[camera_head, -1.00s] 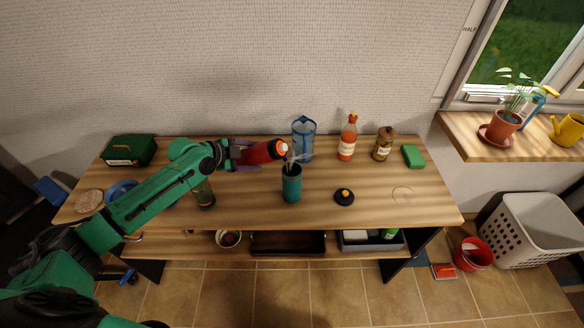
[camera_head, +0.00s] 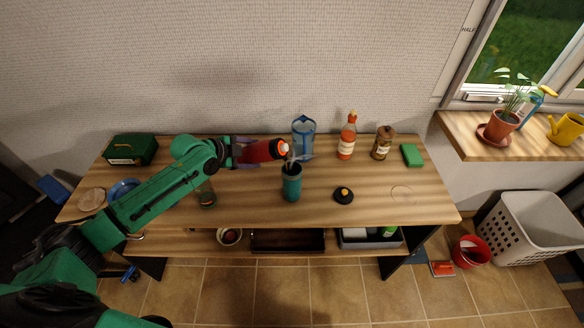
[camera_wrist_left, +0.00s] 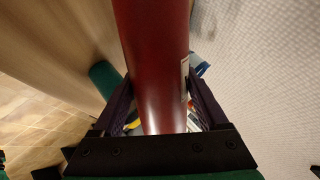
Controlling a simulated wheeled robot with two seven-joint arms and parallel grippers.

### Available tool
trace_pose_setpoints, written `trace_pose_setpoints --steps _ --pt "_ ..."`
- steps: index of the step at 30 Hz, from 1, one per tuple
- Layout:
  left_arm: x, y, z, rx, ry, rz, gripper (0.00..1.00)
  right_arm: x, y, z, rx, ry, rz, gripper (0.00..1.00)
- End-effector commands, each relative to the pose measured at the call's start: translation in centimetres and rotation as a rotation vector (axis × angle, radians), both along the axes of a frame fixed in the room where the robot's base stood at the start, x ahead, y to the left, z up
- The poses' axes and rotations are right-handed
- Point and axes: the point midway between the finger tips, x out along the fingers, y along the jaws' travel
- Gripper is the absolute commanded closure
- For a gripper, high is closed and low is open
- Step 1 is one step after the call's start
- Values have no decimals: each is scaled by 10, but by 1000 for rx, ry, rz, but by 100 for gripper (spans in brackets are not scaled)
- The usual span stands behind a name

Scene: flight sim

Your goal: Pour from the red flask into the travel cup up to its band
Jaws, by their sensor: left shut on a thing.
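The red flask (camera_head: 262,152) lies tilted almost level in my left gripper (camera_head: 238,153), its open mouth pointing right and a little above the teal travel cup (camera_head: 291,186). In the left wrist view the flask (camera_wrist_left: 155,60) fills the middle between the two dark fingers (camera_wrist_left: 155,105), which are shut on it. The cup stands upright on the table. A thin grey streak shows between the flask mouth and the cup opening. The level inside the cup and its band cannot be made out. A black cap (camera_head: 343,194) lies right of the cup. My right gripper is not in view.
A blue clear pitcher (camera_head: 303,139) stands close behind the cup. A sauce bottle (camera_head: 347,138), a jar (camera_head: 382,144) and a green block (camera_head: 411,155) stand further right. A green box (camera_head: 131,149) is at the back left. The table's front right is mostly clear.

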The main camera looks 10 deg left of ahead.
Motion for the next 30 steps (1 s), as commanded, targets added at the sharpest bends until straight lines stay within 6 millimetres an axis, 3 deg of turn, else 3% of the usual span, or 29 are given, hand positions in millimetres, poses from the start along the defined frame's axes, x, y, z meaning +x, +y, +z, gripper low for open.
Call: trace_pose_setpoints --steps 30 --pt "1 0 8 53 -9 0 100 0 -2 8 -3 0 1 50"
